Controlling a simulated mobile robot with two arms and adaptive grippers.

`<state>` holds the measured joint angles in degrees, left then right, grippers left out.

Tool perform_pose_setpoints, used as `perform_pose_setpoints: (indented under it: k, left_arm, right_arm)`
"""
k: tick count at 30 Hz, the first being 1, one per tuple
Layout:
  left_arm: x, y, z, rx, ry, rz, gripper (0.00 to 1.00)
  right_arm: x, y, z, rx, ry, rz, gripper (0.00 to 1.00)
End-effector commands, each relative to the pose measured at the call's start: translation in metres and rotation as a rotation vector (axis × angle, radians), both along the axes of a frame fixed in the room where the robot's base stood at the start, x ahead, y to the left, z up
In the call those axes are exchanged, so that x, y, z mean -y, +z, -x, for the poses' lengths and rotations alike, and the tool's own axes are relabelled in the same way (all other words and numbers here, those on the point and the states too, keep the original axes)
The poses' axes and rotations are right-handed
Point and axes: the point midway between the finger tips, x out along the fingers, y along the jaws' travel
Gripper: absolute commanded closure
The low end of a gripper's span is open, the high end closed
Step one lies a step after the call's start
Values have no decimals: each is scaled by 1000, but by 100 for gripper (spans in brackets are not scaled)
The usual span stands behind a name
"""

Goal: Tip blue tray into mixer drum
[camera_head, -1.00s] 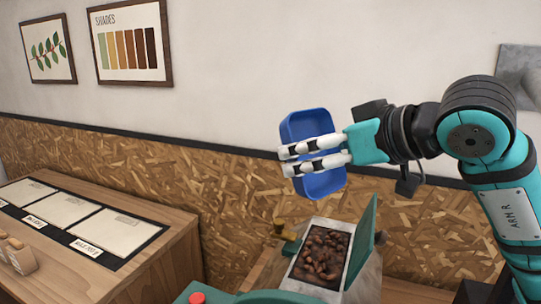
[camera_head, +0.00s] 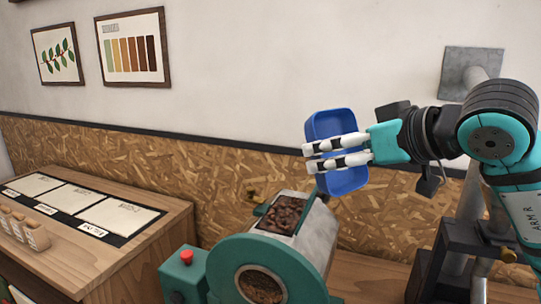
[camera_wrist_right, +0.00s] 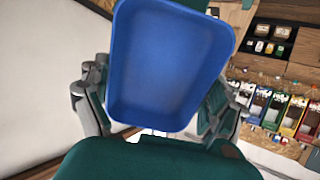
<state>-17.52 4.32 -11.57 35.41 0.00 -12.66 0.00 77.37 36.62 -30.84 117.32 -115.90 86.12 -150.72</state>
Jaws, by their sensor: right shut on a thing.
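The blue tray (camera_head: 345,181) is held in the air, tipped up on its side. It is above and to the right of the bean-filled opening (camera_head: 283,214) of the green and grey machine, likely the mixer drum (camera_head: 318,240). My right gripper (camera_head: 312,157) is shut on the tray, with its white fingers across it. In the right wrist view the inside of the tray (camera_wrist_right: 170,60) is bare blue, with no beans visible. Dark brown beans lie in the machine's opening. My left gripper is not in view.
A red button sits on a green box (camera_head: 183,277) beside the machine. A wooden counter (camera_head: 150,235) with several white labelled cards and a small wooden holder (camera_head: 25,230) stands at the left. A grey pipe and dark bracket (camera_head: 470,245) stand close to my right arm.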

Motion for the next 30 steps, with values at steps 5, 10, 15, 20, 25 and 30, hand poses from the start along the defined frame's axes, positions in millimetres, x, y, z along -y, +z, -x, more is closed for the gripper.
perform_pose_setpoints:
  k: [5,10,15,20,25,30]
  left_arm:
    - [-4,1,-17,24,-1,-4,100]
    - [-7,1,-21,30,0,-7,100]
    - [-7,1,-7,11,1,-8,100]
    - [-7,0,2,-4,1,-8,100]
    - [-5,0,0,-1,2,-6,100]
    - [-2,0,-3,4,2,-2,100]
  right_arm:
    - [38,-2,-8,-1,-84,1,41]
    - [76,-3,-12,0,-167,2,41]
    - [111,-3,-14,0,-244,0,41]
    - [140,-3,-13,-1,-308,0,41]
    - [138,-36,-19,-5,-372,3,41]
    - [133,-77,-23,-6,-451,5,41]
